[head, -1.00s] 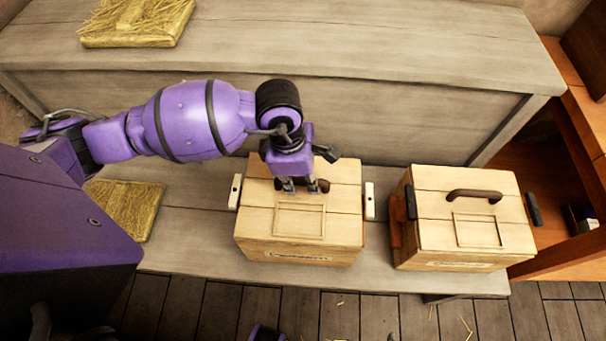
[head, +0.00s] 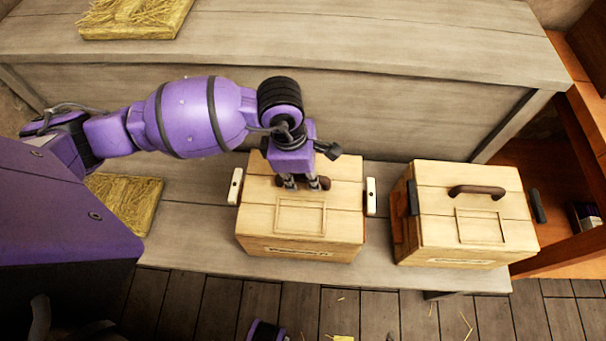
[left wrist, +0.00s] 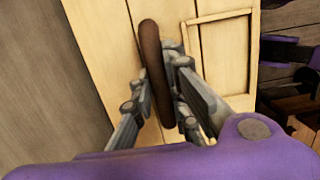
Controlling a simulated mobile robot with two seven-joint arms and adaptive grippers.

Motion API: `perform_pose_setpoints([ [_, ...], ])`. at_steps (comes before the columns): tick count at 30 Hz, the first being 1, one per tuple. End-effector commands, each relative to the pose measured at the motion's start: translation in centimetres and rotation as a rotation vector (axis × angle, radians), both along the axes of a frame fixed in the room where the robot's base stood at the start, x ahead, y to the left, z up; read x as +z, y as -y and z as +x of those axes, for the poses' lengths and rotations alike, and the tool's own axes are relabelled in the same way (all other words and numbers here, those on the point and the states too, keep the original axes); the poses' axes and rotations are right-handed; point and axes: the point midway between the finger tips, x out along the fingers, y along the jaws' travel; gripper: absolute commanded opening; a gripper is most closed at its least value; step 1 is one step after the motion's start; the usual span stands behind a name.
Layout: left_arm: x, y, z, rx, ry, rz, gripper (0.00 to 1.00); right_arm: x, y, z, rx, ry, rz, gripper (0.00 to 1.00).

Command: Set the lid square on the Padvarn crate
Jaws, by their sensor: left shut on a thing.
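A pale plank lid (head: 260,205) with a brown handle (left wrist: 152,65) lies over the left wooden crate (head: 345,252). Its edges look about in line with the crate walls; I cannot tell whether a small gap remains below it. The label (head: 300,251) on that crate's front is too small to read surely. My left gripper (head: 303,184) comes down from above and is shut on the handle, with fingers on both sides of it in the left wrist view (left wrist: 160,95).
A similar closed crate (head: 470,225) with a brown handle stands to the right on the same low bench (head: 190,245). Light and dark side clips flank the crates. Straw pads lie at left (head: 125,200) and upper left (head: 135,15). A shelf (head: 570,240) stands at right.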

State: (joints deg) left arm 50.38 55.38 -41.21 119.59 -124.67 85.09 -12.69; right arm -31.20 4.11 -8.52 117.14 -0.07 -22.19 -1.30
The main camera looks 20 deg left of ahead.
Motion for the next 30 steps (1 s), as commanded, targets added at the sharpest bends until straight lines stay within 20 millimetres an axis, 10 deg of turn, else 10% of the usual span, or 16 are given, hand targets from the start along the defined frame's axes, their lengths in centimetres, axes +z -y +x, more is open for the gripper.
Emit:
perform_pose_setpoints([
  [4, 0.1, 0.0, 0.1, -0.001, 0.003, -0.001, 0.0, 0.0, 0.0, 0.0, 0.0, 0.0, 0.0, 0.4],
  [10, 0.1, 0.0, 0.0, -0.001, 0.001, -0.001, 0.36, 0.0, -0.1, 0.2, 0.001, 0.004, 0.001, 0.4],
  [21, 0.5, -0.1, 0.0, 0.0, 0.001, 0.001, 0.36, 0.1, -0.1, 0.7, 0.002, 0.012, 0.002, 0.4],
  [30, 6.0, -0.9, -0.1, -0.001, 0.006, 0.002, 0.36, 0.1, -0.1, 0.5, 0.002, 0.009, 0.001, 0.4],
])
